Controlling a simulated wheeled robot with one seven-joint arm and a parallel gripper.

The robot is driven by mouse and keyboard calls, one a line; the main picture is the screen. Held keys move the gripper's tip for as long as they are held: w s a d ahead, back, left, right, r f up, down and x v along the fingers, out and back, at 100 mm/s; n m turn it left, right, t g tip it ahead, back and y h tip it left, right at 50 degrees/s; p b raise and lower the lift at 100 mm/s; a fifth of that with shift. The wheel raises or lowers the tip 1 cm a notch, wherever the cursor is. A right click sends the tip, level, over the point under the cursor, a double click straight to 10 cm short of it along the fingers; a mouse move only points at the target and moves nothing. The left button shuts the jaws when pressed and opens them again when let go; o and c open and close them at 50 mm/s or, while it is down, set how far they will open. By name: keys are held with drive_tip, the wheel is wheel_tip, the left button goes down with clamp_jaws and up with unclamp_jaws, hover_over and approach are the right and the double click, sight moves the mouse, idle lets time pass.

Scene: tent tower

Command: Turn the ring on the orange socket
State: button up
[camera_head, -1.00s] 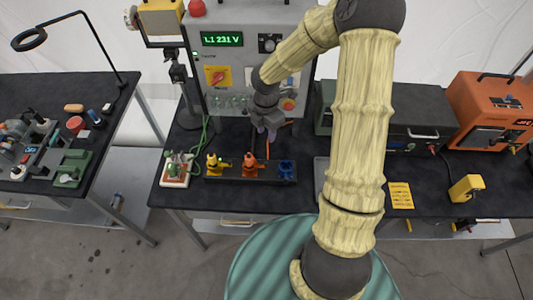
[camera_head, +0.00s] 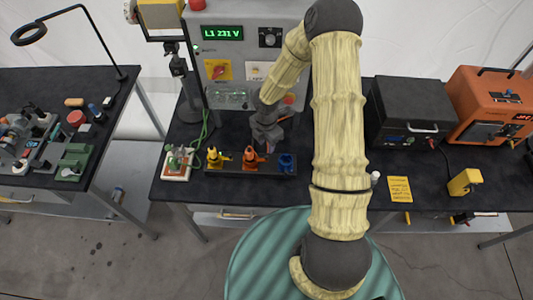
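The orange socket (camera_head: 251,159) stands in the middle of a dark block (camera_head: 230,168) on the workbench, between a yellow socket (camera_head: 213,158) and a blue socket (camera_head: 286,162). My gripper (camera_head: 267,146) points down just above and to the right of the orange socket, close behind the block. Its fingers are small and partly merge with the dark background, so I cannot tell whether they are open or touch the ring. The ring itself is too small to make out clearly.
A grey panel (camera_head: 272,62) with a green "L1 231 V" display stands behind the block. A small white board (camera_head: 178,163) with green wiring sits left of it. A black case (camera_head: 411,107) and an orange unit (camera_head: 490,100) are at the right.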

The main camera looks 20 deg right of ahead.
sight(266, 156)
wheel_tip(266, 156, down, 8)
drive_tip(key=shift+r+p, duration=0.1)
drive_tip(key=shift+p, duration=0.35)
drive_tip(key=shift+c, duration=0.2)
clamp_jaws()
